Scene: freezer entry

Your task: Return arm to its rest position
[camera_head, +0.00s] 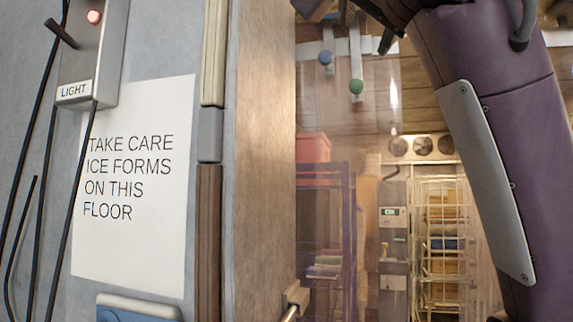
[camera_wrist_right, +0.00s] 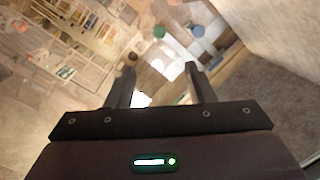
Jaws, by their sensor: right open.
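My right arm (camera_head: 490,130) is purple with a grey side plate. It comes down the right side of the head view, bent at the top. My right gripper shows in the right wrist view (camera_wrist_right: 158,72), with two dark fingers spread apart and nothing between them. In the head view only dark parts near the top edge show, and its fingertips are not clear there. My left arm and left gripper are not in view.
A grey light switch box (camera_head: 98,50) with a lit red lamp is on the left wall, above a white ice warning sign (camera_head: 135,185). A wooden door edge (camera_head: 265,150) stands beside it. Beyond are a blue knob (camera_head: 325,58), a green knob (camera_head: 356,87) and wire shelving (camera_head: 443,240).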

